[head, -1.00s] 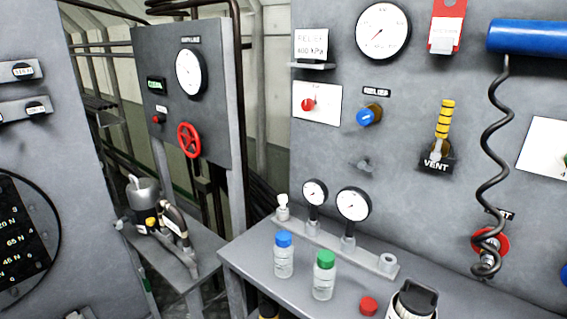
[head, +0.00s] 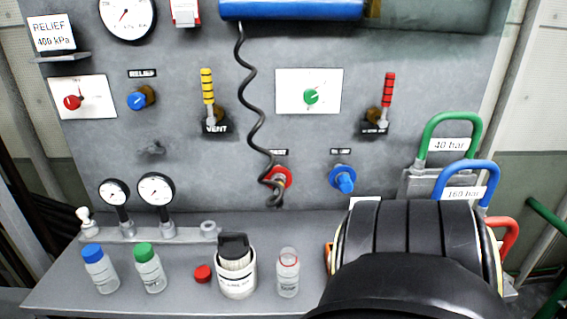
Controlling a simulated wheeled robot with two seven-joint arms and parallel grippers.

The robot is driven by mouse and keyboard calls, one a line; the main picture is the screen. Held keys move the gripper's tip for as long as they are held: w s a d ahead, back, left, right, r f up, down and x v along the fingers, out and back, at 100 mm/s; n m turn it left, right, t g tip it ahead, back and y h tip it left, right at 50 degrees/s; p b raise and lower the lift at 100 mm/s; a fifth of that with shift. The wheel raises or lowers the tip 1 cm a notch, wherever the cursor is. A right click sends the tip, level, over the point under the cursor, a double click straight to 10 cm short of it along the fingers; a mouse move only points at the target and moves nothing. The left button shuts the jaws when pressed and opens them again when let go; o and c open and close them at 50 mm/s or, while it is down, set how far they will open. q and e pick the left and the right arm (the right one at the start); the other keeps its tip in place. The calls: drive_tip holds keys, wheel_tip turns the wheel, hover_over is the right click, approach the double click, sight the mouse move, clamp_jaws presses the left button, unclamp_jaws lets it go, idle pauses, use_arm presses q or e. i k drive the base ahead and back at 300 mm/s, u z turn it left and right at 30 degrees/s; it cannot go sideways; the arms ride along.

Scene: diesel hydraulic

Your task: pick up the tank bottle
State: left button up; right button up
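Three small clear bottles stand upright on the grey bench (head: 215,290). One has a blue cap (head: 92,252) and stands at the left. One has a green cap (head: 143,251) and stands beside it. The third bottle (head: 288,274) has no cap, shows a red ring near its top and stands right of a white tub. Their labels are too small to read, so I cannot tell which is the tank bottle. Neither of my grippers is in view.
A red cap (head: 203,274) lies beside the white tub (head: 236,275) of strips. Behind the bottles is a rail with two gauges (head: 156,189). A coiled black hose (head: 255,130) hangs over the bench. A large black ribbed shape hides the bench's right part.

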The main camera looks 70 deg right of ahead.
sight(288, 266)
drive_tip(key=z, duration=2.1)
drive_tip(key=k, duration=0.5)
drive_tip(key=u, duration=1.15)
drive_tip(key=i, duration=0.85)
drive_tip(key=z, duration=0.2)
